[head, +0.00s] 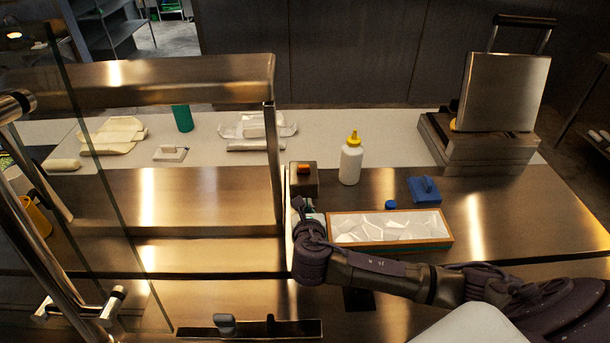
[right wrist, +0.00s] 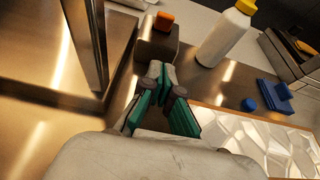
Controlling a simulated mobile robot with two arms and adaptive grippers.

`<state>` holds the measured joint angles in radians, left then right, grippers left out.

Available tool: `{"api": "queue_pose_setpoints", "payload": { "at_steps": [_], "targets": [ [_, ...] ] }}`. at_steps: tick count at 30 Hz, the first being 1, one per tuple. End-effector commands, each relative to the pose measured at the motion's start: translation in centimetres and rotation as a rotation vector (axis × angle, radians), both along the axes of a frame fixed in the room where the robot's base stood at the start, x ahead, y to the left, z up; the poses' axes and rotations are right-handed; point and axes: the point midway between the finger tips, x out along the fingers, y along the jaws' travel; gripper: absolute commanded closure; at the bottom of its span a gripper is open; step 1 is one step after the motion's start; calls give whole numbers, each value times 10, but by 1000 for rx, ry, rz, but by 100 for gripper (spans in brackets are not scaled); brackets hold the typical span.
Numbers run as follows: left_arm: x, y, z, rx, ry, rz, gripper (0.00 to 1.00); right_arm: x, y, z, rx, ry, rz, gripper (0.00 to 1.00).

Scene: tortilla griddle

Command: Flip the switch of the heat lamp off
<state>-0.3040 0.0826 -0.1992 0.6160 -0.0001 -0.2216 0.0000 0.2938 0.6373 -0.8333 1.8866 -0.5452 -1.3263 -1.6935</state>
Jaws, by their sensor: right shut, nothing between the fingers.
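A small dark box (head: 303,185) with an orange switch (head: 304,169) on top stands on the steel counter, just right of the post of the long metal hood, which looks like the heat lamp (head: 150,78). In the right wrist view, the box (right wrist: 157,46) and its orange switch (right wrist: 164,20) are straight ahead of the fingers. My right gripper (right wrist: 160,70) is shut and empty, its tips close to the near side of the box. I cannot tell whether they touch it. In the head view my wrist partly hides this gripper (head: 305,206). My left gripper is not in view.
A white bottle with a yellow cap (head: 350,164) stands right of the box. A wood-rimmed tray (head: 449,237) of pale pieces lies beside my right arm. A blue press-like item (head: 424,190) and a hinged press (head: 500,95) are further right. A glass panel (head: 90,150) stands left.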

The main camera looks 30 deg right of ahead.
Motion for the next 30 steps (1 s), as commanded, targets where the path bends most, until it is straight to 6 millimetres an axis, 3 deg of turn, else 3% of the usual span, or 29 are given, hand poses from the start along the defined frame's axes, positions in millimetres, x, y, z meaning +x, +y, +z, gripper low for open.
{"api": "queue_pose_setpoints", "payload": {
  "at_steps": [5,15,18,24,30],
  "targets": [
    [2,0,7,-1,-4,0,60,21,-11,-6,-3,-1,-3,100],
    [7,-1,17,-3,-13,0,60,81,-39,-32,-1,-1,-2,100],
    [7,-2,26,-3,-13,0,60,95,-46,-23,0,-2,-2,100],
    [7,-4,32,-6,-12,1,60,111,-54,-18,0,0,0,100],
    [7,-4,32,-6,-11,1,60,115,-55,-17,0,0,1,100]
  ]
}}
